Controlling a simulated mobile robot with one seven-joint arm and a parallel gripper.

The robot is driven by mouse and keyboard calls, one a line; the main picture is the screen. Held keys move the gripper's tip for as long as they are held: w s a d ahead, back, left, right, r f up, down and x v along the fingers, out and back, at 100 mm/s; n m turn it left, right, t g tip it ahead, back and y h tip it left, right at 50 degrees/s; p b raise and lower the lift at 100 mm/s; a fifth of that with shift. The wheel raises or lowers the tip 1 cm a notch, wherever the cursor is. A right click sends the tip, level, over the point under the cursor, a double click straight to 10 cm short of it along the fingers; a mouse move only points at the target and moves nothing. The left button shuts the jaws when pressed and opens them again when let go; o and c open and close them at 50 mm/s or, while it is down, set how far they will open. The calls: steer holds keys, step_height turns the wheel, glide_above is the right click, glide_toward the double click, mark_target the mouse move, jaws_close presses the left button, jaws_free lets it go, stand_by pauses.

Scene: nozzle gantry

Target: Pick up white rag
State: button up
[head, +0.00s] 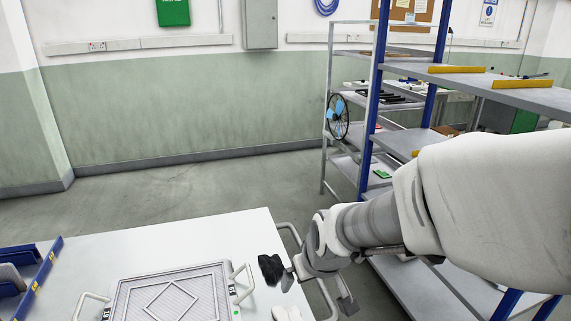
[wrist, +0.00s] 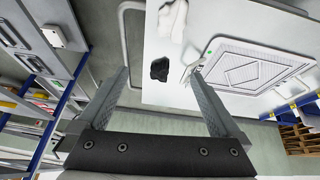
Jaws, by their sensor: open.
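The white rag (head: 286,313) lies crumpled on the white table top (head: 215,236), near its right edge and cut off by the bottom of the head view. It also shows at the top of the wrist view (wrist: 173,20). My gripper (head: 318,291) is open and empty, by the right edge of the table. In the wrist view my two fingers (wrist: 160,74) stand wide apart, with a black crumpled cloth between them in the picture. The white rag appears beyond that cloth. No contact between my fingers and either cloth shows.
The black cloth (head: 271,268) lies on the table behind the white rag. A grey ribbed panel with handles (head: 172,294) lies left of both. A metal rail (head: 291,233) runs along the table's right edge. Shelving (head: 440,74) stands on the right.

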steer(key=g+b, duration=0.1)
glide_toward(291, 320)
steer(key=b+x, duration=0.3)
steer(key=b, duration=0.3)
steer(key=shift+w+d+f, duration=0.15)
steer(key=shift+w, duration=0.05)
steer(key=shift+w+f+b, duration=0.2)
steer(key=shift+f+b, duration=0.1)
steer(key=shift+b, duration=0.1)
steer(key=shift+s+a+b+x, duration=0.1)
steer(key=shift+b+x, duration=0.7)
steer(key=shift+x, duration=0.5)
steer(key=shift+s+a+b+x, duration=0.1)
steer(key=shift+b+x, duration=0.7)
steer(key=shift+x, duration=0.45)
steer(key=shift+f, duration=0.1)
steer(key=c, duration=1.1)
